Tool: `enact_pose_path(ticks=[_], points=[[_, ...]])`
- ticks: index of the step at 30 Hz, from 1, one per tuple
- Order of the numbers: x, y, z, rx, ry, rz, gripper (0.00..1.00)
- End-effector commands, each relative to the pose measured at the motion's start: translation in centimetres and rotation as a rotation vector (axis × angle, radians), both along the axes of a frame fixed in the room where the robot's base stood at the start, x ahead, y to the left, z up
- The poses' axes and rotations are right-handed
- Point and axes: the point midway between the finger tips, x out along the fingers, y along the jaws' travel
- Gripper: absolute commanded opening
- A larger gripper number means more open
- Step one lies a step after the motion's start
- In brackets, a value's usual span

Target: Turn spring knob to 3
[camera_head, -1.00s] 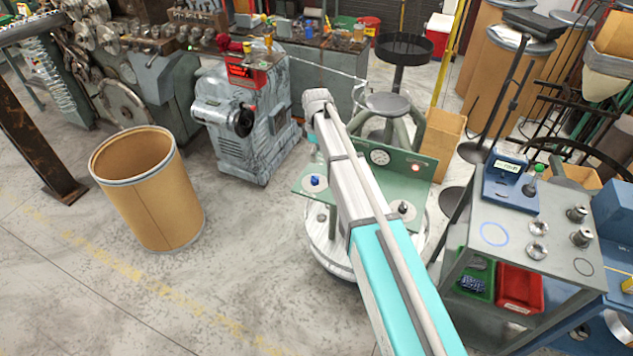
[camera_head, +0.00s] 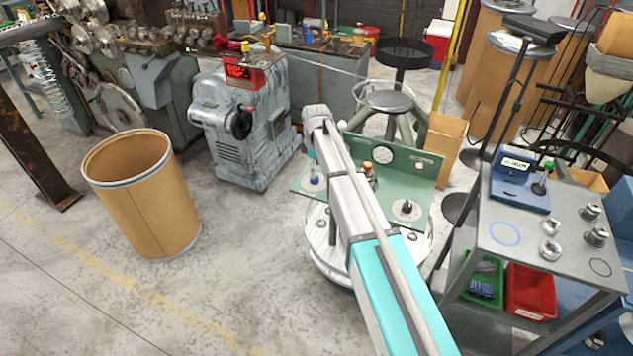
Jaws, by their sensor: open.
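A green panel (camera_head: 420,178) stands on a round white base (camera_head: 330,262) in the middle of the view. A dial gauge (camera_head: 383,155) and a small red light (camera_head: 420,165) are on its upright back. A blue knob (camera_head: 313,179) is on a pale disc at its left, and a black knob (camera_head: 407,206) is on a pale disc at its right. Scale marks are too small to read. My arm crosses in front of the panel and hides its middle.
A brown drum (camera_head: 145,205) stands at the left. A grey machine (camera_head: 245,130) is behind the panel, with a round stool (camera_head: 390,101) further back. A grey cart (camera_head: 500,262) with metal parts and red and green bins is at the right. The floor at front left is clear.

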Motion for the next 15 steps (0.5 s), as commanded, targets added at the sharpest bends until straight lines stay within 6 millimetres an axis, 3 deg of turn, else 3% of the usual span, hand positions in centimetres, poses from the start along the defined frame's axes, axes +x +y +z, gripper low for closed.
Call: enact_pose_path(ticks=[6, 15], points=[[-0.1, 0.0, -2.0, 0.000, 0.000, 0.000, 0.81], [-0.2, 0.1, -3.5, 0.000, 0.000, 0.000, 0.81]])
